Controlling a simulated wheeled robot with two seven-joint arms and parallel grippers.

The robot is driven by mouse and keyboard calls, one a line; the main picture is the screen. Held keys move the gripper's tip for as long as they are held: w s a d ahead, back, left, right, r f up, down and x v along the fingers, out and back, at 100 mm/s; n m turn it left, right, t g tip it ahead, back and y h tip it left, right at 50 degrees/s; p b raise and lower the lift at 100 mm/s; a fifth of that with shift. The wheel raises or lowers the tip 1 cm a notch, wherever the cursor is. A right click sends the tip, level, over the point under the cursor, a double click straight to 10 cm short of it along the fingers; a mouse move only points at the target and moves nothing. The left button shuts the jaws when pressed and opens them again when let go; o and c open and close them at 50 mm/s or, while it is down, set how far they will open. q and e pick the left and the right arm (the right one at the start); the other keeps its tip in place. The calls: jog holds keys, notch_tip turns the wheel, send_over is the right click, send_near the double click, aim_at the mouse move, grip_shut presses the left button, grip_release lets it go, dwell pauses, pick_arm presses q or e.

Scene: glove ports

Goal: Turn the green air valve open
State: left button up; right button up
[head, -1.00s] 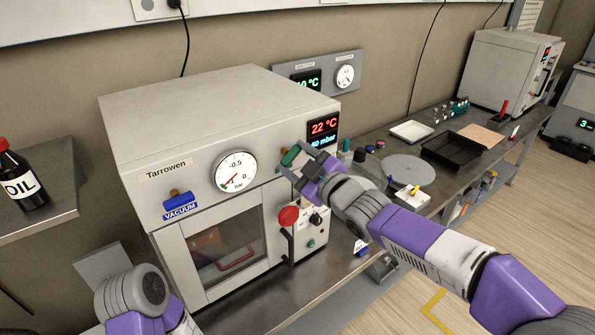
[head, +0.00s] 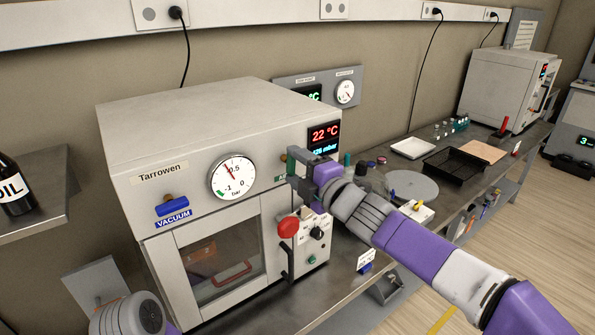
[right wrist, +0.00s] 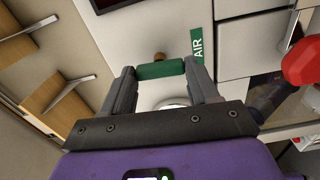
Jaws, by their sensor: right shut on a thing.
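The green air valve handle (right wrist: 160,70) lies between the two fingertips of my right gripper (right wrist: 161,72) in the right wrist view, with a brass stem behind it and a green AIR label (right wrist: 197,47) beside it. The fingers are shut on the handle's two ends. In the head view my right gripper (head: 299,167) is at the oven front, right of the round gauge (head: 233,177), and hides most of the valve. The gauge needle points up and slightly left. My left gripper is out of view; only part of my left arm shows at the bottom left.
The vacuum oven (head: 220,120) has a blue vacuum valve handle (head: 172,206) at left and a red knob (head: 288,227) below my right gripper. A black tray (head: 455,163) and white tray (head: 412,148) lie on the bench at right. An oil bottle (head: 14,185) stands at far left.

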jog(key=shift+n, duration=0.5)
jog(key=o, duration=1.1)
jog(key=shift+c, duration=0.2)
jog(key=p+v, duration=0.1)
jog(key=v, duration=0.6)
jog(key=shift+s+d, duration=0.2)
jog(key=shift+s, duration=0.05)
notch_tip(320, 180, down, 39)
jog(key=d+m+g+h, duration=0.2)
jog(key=m+g+h, duration=0.3)
jog(key=m, duration=1)
jog(key=s+d+f+m+g, duration=0.1)
jog(key=s+f+m+g, duration=0.3)
jog(key=s+f, duration=0.7)
jog(key=s+d+f+m+g+h, duration=0.1)
jog(key=s+f+m+g, duration=0.4)
jog(key=s+f+m, duration=0.4)
jog(key=s+f, duration=0.2)
jog(key=s, duration=0.2)
jog(key=shift+d+f, duration=0.25)
jog(key=shift+d, duration=0.15)
